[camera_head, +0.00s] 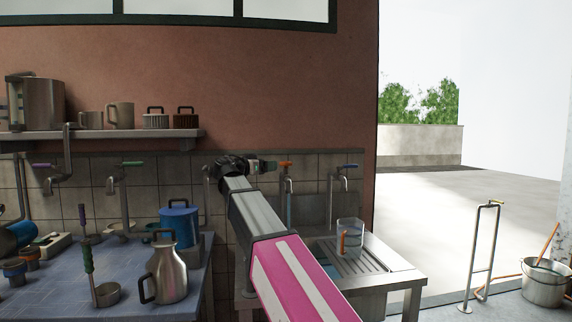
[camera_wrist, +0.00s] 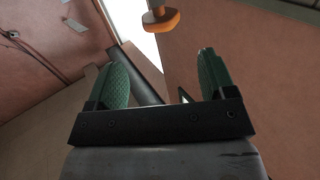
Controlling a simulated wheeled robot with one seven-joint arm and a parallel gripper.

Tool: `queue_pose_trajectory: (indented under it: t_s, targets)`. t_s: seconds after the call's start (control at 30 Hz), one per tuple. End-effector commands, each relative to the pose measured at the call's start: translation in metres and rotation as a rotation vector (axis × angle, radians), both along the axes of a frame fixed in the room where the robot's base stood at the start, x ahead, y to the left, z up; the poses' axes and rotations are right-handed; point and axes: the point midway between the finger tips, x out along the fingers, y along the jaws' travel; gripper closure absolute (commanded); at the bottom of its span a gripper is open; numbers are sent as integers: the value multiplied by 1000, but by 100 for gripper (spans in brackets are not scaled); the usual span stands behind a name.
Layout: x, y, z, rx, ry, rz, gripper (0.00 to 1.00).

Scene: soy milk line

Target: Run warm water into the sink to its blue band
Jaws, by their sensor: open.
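My gripper (camera_head: 262,167) is open and empty, with its fingers just left of the orange tap lever (camera_head: 285,164). In the wrist view my gripper (camera_wrist: 161,65) shows two green pads apart, and the orange lever (camera_wrist: 161,19) lies beyond them, between their lines and not touched. A second tap has a blue lever (camera_head: 348,166), to the right. Both spouts hang over the sink (camera_head: 388,277). My arm hides much of the basin; its blue band and any water cannot be made out.
A clear jug (camera_head: 350,232) with an orange handle stands on the sink's ribbed drainer. A blue-tiled counter (camera_head: 130,290) at left holds a steel jug (camera_head: 170,272) and a blue-topped pot (camera_head: 179,225). A shelf (camera_head: 100,135) with vessels runs above. A bucket (camera_head: 545,283) stands at right.

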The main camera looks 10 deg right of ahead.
Motion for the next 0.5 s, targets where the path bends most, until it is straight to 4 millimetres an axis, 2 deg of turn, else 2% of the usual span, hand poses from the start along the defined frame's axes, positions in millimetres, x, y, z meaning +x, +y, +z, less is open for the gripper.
queue_pose_trajectory:
  t_s: [0.17, 0.5]
  targets:
    - [6, -9, 0, -1, -1, 8, 23]
    - [38, -57, 0, 0, 0, 5, 23]
